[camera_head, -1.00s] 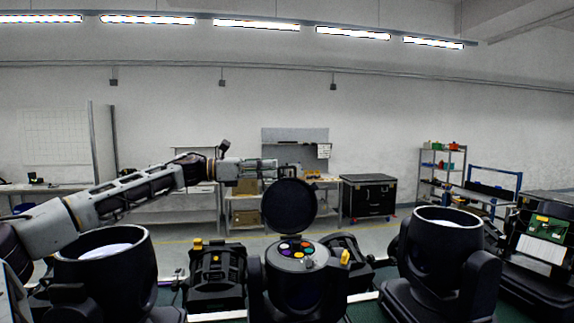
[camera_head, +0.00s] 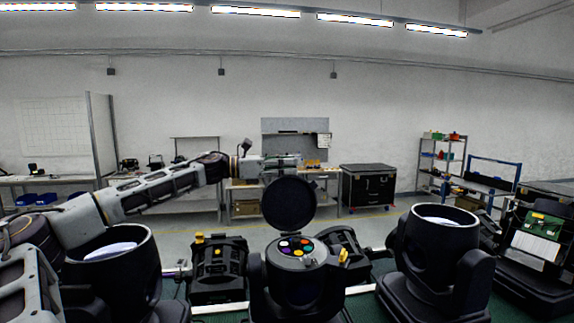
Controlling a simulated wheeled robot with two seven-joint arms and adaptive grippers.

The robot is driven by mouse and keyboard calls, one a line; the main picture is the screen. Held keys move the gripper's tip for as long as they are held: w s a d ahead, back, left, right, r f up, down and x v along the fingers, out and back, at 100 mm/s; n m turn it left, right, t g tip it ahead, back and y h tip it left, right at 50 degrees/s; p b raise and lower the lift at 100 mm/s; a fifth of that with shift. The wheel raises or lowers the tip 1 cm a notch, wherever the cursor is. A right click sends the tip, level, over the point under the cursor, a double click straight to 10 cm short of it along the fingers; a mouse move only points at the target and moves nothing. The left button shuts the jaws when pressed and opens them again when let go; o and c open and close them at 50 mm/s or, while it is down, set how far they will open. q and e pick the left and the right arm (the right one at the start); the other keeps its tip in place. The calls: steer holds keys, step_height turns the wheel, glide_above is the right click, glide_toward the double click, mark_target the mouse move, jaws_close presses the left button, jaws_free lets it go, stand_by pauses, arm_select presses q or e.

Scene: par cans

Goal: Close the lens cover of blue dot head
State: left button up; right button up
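The middle head (camera_head: 302,283) is a black fixture with several coloured discs on its face, too small to pick out a blue dot surely. Its round black lens cover (camera_head: 289,204) stands open, upright behind the face. My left gripper (camera_head: 299,160) reaches in from the left, just above the cover's top edge in the picture. Whether it touches the cover, or how far behind or in front it is, I cannot tell. Its fingers are too small to show whether they are open. My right gripper is not in view.
Open-topped black heads stand at left (camera_head: 112,277) and right (camera_head: 436,256). A black unit (camera_head: 218,262) with yellow latches sits left of the middle head. Benches, a black case (camera_head: 368,188) and a shelf (camera_head: 443,160) stand farther back.

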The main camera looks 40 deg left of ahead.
arm_select(q)
steer(key=shift+c, duration=0.2)
steer(key=shift+r, duration=0.1)
jaws_close()
steer(key=shift+a, duration=0.1)
